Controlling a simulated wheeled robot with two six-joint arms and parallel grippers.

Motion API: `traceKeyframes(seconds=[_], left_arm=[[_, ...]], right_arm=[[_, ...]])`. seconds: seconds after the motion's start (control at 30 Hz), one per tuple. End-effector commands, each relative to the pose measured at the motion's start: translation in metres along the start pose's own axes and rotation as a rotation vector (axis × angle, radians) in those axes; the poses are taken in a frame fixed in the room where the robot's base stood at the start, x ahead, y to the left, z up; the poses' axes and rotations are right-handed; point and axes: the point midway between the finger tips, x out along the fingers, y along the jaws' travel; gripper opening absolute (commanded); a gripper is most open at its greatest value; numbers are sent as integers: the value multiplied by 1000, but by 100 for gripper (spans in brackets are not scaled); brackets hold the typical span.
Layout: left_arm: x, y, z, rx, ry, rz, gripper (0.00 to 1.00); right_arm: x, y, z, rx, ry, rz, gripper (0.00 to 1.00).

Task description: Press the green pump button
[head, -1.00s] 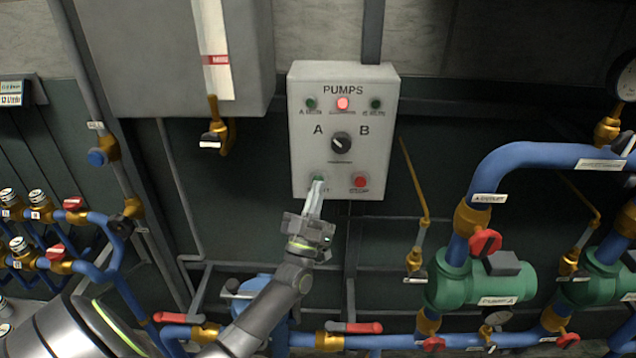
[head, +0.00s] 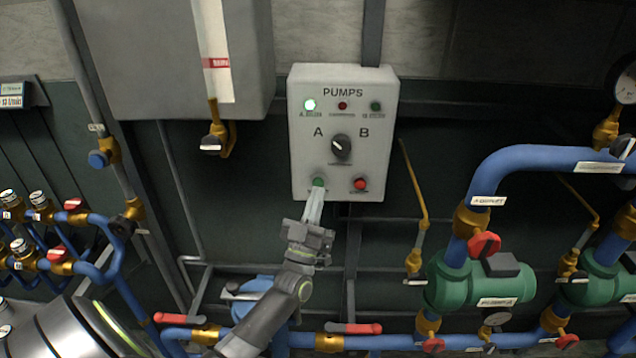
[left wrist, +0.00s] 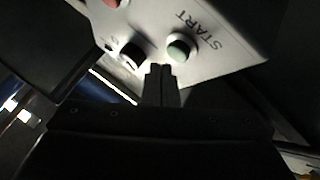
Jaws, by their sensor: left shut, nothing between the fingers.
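The grey pump control box (head: 305,155) hangs on the wall, labelled PUMPS. The green start button (head: 318,182) is at its lower left; it also shows in the left wrist view (left wrist: 180,48), beside the START label. The red stop button (head: 360,184) is to its right. The A/B selector knob (head: 341,146) is above them. My right gripper is out of view.
A grey tank (head: 170,60) with a sight tube is at the upper left. Blue pipes (head: 540,155) and green pumps (head: 470,285) are at the right. Red-handled valves (head: 350,328) lie below. The wall right of the box is fairly clear.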

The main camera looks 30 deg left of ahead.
Motion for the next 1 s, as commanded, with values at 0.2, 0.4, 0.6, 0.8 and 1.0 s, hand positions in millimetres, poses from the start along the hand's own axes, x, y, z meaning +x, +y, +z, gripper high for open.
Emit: traceKeyframes(seconds=[0.2,0.4,0.6,0.8,1.0], left_arm=[[0,0,0,0,0,0,0],[-6,4,-5,-1,-2,-2,0],[-20,15,-16,-2,-1,-2,0],[-33,24,-24,-1,-1,-1,0],[-35,26,-26,-1,0,0,0]], right_arm=[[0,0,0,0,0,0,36],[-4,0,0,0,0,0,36],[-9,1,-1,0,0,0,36],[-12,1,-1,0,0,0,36],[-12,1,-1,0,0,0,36]])
